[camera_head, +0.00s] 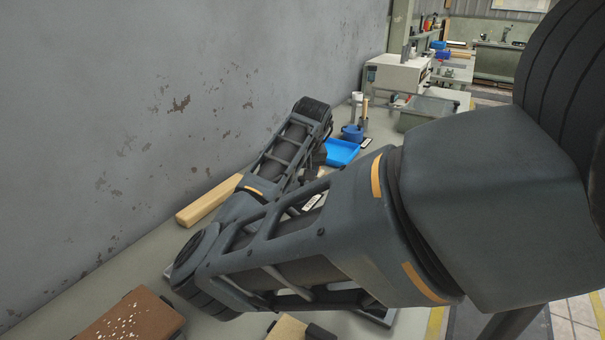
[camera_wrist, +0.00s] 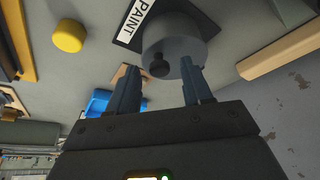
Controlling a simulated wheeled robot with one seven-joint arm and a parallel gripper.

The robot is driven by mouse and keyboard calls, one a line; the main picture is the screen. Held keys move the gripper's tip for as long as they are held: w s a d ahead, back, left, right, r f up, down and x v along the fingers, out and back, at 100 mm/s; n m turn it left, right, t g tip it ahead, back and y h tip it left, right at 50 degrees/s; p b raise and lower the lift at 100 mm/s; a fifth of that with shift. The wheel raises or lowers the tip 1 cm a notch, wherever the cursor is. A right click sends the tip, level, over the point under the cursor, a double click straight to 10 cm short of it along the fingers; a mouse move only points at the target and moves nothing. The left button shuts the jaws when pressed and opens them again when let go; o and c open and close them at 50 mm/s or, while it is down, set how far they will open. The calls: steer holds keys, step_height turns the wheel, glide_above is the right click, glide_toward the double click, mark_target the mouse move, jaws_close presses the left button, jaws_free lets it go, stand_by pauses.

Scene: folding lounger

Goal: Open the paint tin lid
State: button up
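In the wrist view a grey round paint tin (camera_wrist: 188,42) stands at the top centre, beside a dark plate with a white PAINT label (camera_wrist: 138,16). A small dark knob (camera_wrist: 158,70) shows on the tin's near face, which looks like its lid. My gripper (camera_wrist: 159,64) is open, its two fingers pointing at the tin. The knob appears between the fingertips in the picture, with space on both sides; I cannot tell how far off it is in depth. In the head view my arm hides the tin and most of my gripper.
A yellow cylinder (camera_wrist: 68,36) stands left of the tin in the wrist view. A wooden bar (camera_head: 208,200) lies by the wall (camera_head: 150,90). A brown block (camera_head: 132,318) is at the front.

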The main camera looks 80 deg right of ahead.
jaws_close()
